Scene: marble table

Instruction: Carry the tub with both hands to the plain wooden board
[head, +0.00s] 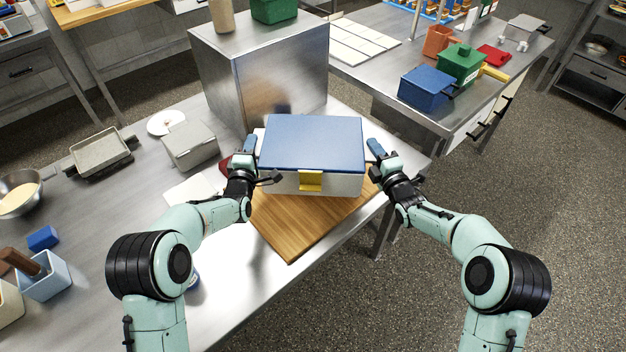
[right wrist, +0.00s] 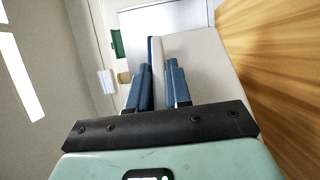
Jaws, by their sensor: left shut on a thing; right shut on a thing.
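The tub (head: 340,184) is a white box with a blue lid and a yellow latch on its front. It is level over the back part of the plain wooden board (head: 292,232); I cannot tell whether it touches the board. My left gripper (head: 250,152) is shut on the tub's left side. My right gripper (head: 376,150) is shut on its right side. In the right wrist view the blue fingers (right wrist: 158,82) close around the edge of the tub's pale wall (right wrist: 205,72), with the board (right wrist: 285,65) beyond. The left fingertips are partly hidden.
A large metal box (head: 262,75) stands right behind the tub. A grey lidded container (head: 190,146) and a metal tray (head: 101,153) stand to the left. The table's front edge runs close to the board. The metal tabletop in front of the board's left side is mostly clear.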

